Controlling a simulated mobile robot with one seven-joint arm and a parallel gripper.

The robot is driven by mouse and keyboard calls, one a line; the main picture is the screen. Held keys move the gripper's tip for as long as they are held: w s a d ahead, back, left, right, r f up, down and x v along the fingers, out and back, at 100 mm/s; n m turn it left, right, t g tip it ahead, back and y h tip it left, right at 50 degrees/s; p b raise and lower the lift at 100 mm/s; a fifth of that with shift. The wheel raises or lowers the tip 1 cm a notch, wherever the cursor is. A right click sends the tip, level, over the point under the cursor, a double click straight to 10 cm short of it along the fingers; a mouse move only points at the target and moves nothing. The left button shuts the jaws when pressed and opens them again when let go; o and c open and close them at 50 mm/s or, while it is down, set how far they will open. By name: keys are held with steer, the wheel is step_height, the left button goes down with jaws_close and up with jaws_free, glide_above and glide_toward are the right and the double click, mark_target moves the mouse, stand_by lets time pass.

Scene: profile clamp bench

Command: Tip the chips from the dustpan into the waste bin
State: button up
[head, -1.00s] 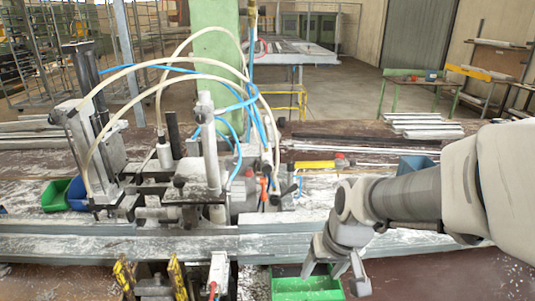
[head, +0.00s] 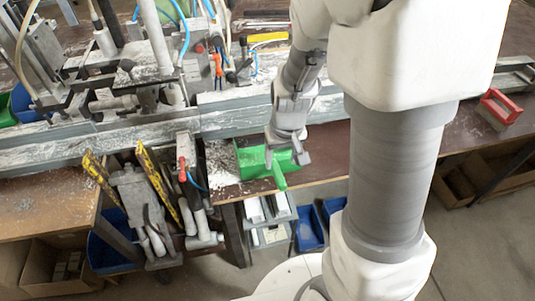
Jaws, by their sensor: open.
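The green dustpan (head: 250,161) lies on the brown bench top just in front of the grey profile rail, its handle (head: 279,177) pointing toward the front edge. My gripper (head: 286,158) points down over the dustpan's right part, near the handle. Its fingers are apart with nothing visibly held between them; whether they touch the pan I cannot tell. Pale chips (head: 221,163) lie on the bench left of the pan. My gripper partly hides the pan, and I cannot make out chips inside it. I cannot single out the waste bin among the containers in view.
Blue bins (head: 309,229) stand below the bench front, beside a small rack of pale pieces (head: 270,213). Clamp machinery fills the left back.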

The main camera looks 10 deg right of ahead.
mark_target(279, 174)
steer(key=shift+f, duration=0.1)
steer(key=f+b, duration=0.2)
steer(key=f, duration=0.1)
steer(key=w+f+b, duration=0.1)
steer(key=f+b, duration=0.1)
steer(key=b, duration=0.1)
steer(key=f+b, duration=0.3)
steer(key=shift+w+f, duration=0.15)
steer(key=shift+f, duration=0.2)
jaws_close()
stand_by(1.1)
steer(key=shift+r, duration=0.15)
step_height(279, 174, up, 12)
steer(key=p, duration=1)
